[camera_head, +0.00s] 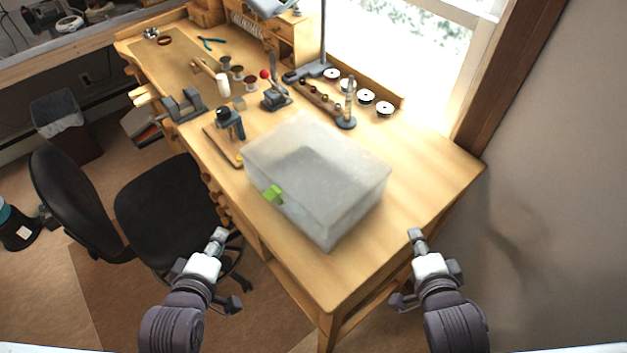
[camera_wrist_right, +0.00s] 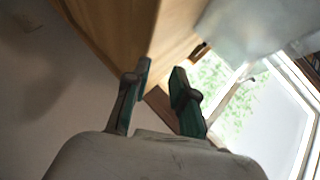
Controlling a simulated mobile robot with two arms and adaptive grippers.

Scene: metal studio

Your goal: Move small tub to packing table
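The small tub (camera_head: 318,172) is a translucent, frosted box with a lid and a green latch on its left-front side. It stands on the near end of a wooden workbench (camera_head: 440,175). In the right wrist view a pale translucent body that looks like the tub (camera_wrist_right: 235,30) shows at the upper right. My left gripper (camera_head: 227,270) is open and empty, left of the bench's near corner and apart from the tub. My right gripper (camera_head: 409,269) is open and empty off the bench's right edge; its spread fingers also show in the right wrist view (camera_wrist_right: 161,72). I cannot identify a packing table.
Behind the tub are a small clamp stand (camera_head: 230,125), a ring mandrel on a base (camera_head: 347,105) and several spools. A black chair (camera_head: 160,205) stands left of the bench. A wall (camera_head: 560,200) and a window are at the right. Bare bench top lies right of the tub.

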